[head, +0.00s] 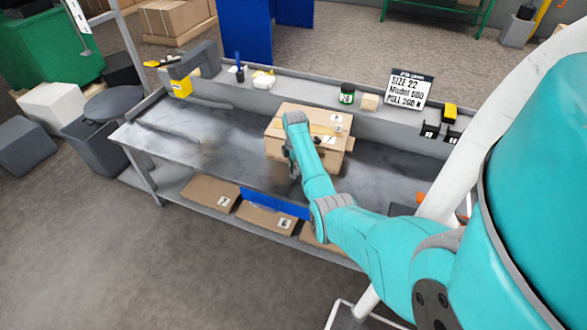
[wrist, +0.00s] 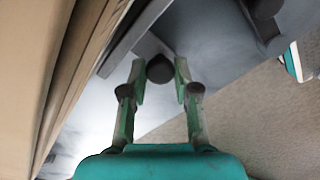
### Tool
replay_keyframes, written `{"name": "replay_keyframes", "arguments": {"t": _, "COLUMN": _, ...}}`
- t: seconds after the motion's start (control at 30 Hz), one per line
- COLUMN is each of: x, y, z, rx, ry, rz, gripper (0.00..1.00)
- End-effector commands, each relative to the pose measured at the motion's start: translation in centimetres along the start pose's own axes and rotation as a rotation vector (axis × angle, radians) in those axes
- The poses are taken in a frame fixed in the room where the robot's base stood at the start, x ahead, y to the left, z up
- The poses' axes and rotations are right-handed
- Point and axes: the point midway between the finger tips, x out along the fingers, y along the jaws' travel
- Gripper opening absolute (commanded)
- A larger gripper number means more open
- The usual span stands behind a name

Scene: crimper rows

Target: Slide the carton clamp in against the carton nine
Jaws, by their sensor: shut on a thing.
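The carton (head: 318,112), brown with a tape strip across it, stands on the grey bench; its small labels are too small to read surely. In the wrist view the carton's side (wrist: 35,75) fills the left edge. The carton clamp shows there as a dark grey bar (wrist: 134,38) running along the carton, with a dark round knob (wrist: 160,69). My gripper (wrist: 160,75) is shut on the knob, one green finger on each side. In the head view my gripper (head: 294,168) is low at the carton's front, mostly hidden by my arm. Whether the clamp touches the carton is unclear.
A sign (head: 407,90), a green-lidded jar (head: 347,93) and a small box (head: 370,102) stand on the back ledge. Flat cartons (head: 210,193) lie on the shelf below, beside a blue panel (head: 275,203).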

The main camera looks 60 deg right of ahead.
Motion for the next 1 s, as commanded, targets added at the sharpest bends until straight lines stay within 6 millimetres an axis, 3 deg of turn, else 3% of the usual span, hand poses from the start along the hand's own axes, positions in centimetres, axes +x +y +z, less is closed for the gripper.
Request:
{"name": "replay_keyframes", "arguments": {"t": 0.07, "x": 0.0, "y": 0.0, "z": 0.0, "rx": 0.000, "ry": 0.000, "rz": 0.000, "gripper": 0.00}}
{"name": "replay_keyframes", "arguments": {"t": 0.1, "x": 0.0, "y": 0.0, "z": 0.0, "rx": 0.000, "ry": 0.000, "rz": 0.000, "gripper": 0.40}}
{"name": "replay_keyframes", "arguments": {"t": 0.43, "x": -0.1, "y": 0.0, "z": 0.0, "rx": 0.000, "ry": 0.000, "rz": 0.000, "gripper": 0.41}}
{"name": "replay_keyframes", "arguments": {"t": 0.57, "x": -1.1, "y": 0.1, "z": 0.0, "rx": 0.000, "ry": 0.000, "rz": 0.001, "gripper": 0.41}}
{"name": "replay_keyframes", "arguments": {"t": 1.0, "x": -9.2, "y": 0.1, "z": 0.0, "rx": 0.000, "ry": 0.000, "rz": 0.002, "gripper": 0.41}}
